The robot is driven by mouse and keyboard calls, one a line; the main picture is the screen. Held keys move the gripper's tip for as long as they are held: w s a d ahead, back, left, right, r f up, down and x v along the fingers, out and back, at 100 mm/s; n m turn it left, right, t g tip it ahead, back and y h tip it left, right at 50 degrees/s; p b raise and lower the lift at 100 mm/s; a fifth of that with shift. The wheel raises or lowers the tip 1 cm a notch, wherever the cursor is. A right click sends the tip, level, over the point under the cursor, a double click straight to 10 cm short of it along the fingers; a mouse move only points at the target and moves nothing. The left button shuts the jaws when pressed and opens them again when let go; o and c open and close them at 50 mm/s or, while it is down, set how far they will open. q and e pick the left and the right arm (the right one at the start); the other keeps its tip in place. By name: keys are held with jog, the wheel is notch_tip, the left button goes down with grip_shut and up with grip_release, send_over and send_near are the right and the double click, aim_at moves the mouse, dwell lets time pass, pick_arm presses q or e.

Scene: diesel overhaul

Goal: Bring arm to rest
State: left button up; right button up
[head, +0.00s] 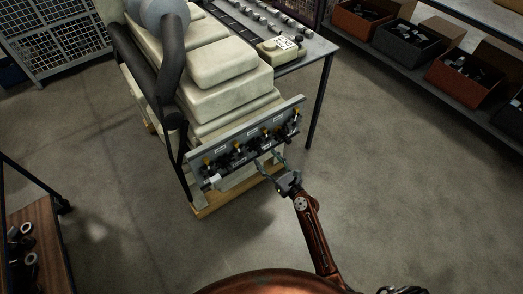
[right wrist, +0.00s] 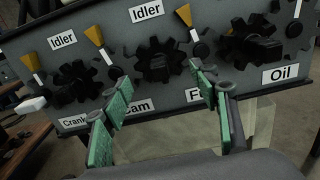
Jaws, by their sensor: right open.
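My right gripper (head: 272,166) is in front of the labelled panel (head: 245,146) on the end of the cream engine block. In the right wrist view its green-padded fingers (right wrist: 162,112) are spread apart with nothing between them. Behind the fingers the panel (right wrist: 180,100) carries black gears (right wrist: 158,60), yellow-tipped levers (right wrist: 183,15) and labels reading Idler, Crank, Cam and Oil; one more label is partly hidden by a finger. My right arm (head: 315,235) reaches up from the bottom of the head view. My left gripper is not visible.
The cream engine (head: 225,62) sits on a wooden pallet (head: 205,208). A grey table (head: 318,45) with small parts stands behind it. Bins (head: 462,75) line a shelf at the right. A wooden-topped cart (head: 38,245) is at the left. The floor to the right is clear.

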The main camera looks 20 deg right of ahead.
jog(key=shift+v, duration=1.05)
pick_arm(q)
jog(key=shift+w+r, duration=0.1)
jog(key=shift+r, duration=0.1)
